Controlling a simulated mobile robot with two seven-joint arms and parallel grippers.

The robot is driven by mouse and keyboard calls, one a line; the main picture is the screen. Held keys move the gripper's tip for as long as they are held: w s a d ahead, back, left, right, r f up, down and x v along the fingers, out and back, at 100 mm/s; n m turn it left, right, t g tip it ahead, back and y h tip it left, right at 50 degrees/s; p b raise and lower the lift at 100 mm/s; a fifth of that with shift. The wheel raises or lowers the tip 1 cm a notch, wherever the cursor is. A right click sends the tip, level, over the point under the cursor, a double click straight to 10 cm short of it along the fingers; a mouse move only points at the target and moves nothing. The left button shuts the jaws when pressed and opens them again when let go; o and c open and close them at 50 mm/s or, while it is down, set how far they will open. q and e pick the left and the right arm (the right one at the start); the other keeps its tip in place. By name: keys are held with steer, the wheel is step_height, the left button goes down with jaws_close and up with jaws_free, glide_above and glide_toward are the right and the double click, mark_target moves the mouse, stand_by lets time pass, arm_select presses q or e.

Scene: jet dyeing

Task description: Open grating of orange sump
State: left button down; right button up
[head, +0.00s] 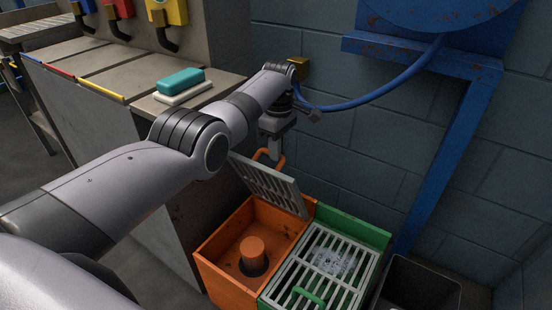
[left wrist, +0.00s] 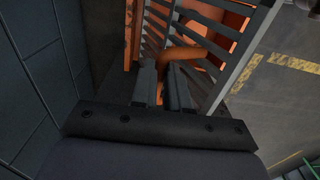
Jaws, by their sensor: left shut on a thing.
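The orange sump (head: 222,243) stands on the floor below my left arm, with an orange plug-like stub (head: 252,250) inside it. Its grey grating (head: 268,184) is tilted up steeply at the far side, so the sump is open to view. The grating's orange handle (head: 279,160) shows at its raised edge. My left gripper (head: 274,148) is at that handle, shut on it. In the left wrist view the gripper fingers (left wrist: 166,88) meet at the orange handle (left wrist: 188,55), beside the slatted grating (left wrist: 232,65). My right gripper is not in view.
A green sump (head: 372,232) with its grating (head: 325,265) lying flat adjoins on the right. A dark bin (head: 418,288) stands further right. A blue hose (head: 385,82) and blue frame (head: 440,165) are near the wall. A teal soap-like block (head: 180,80) lies on the counter.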

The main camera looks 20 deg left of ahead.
arm_select(q)
steer(key=shift+s+f, duration=0.1)
steer(key=shift+f, duration=0.25)
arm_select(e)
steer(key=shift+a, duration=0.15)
arm_select(q)
steer(key=c, duration=1.1)
jaws_free()
steer(key=shift+r, duration=0.1)
steer(key=shift+r, duration=0.15)
steer(key=r+p, duration=0.1)
steer(key=r, duration=0.2)
steer(key=r+p, duration=0.2)
steer(key=r, duration=0.1)
steer(key=shift+w, duration=0.2)
steer(key=shift+r, duration=0.35)
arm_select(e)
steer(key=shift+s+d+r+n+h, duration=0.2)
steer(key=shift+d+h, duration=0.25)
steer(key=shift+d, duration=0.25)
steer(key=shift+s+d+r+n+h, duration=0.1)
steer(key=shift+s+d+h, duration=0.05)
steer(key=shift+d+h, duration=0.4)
arm_select(q)
steer(key=shift+c, duration=0.4)
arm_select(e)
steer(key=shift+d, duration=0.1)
